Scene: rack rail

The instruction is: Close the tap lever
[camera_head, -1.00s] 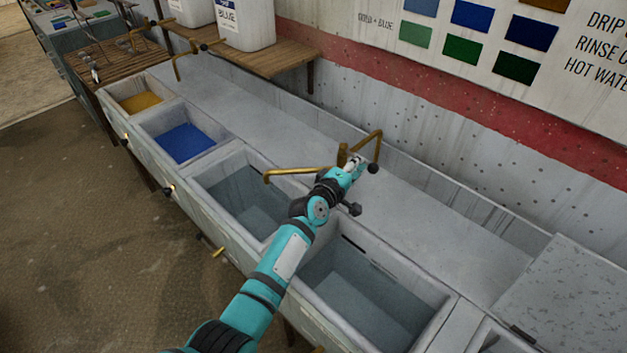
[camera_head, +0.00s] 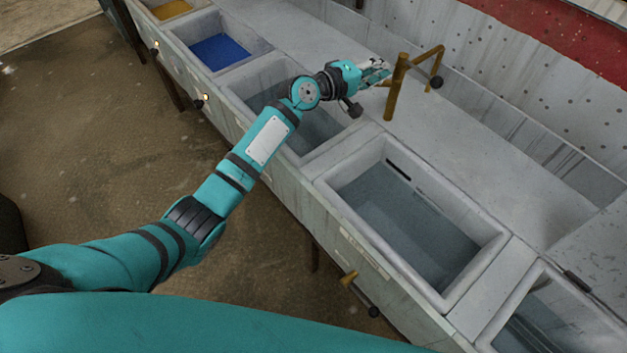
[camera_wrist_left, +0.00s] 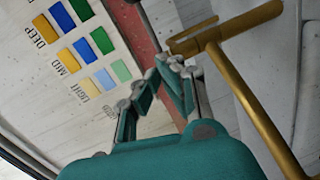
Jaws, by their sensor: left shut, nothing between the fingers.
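The brass tap (camera_head: 396,88) stands on the trough's back ledge. No spout shows left of the post, where my arm covers the view. My left gripper (camera_head: 382,76) is shut and empty, just left of the post near its top. In the left wrist view, brass tap parts (camera_wrist_left: 245,92) are right of the fingertips (camera_wrist_left: 172,72); whether they touch is unclear. My right gripper is out of view.
Grey basins (camera_head: 350,185) line the trough front, one holding blue liquid (camera_head: 217,51). A perforated wall with a red band (camera_head: 570,40) stands behind. The ledge right of the tap is clear.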

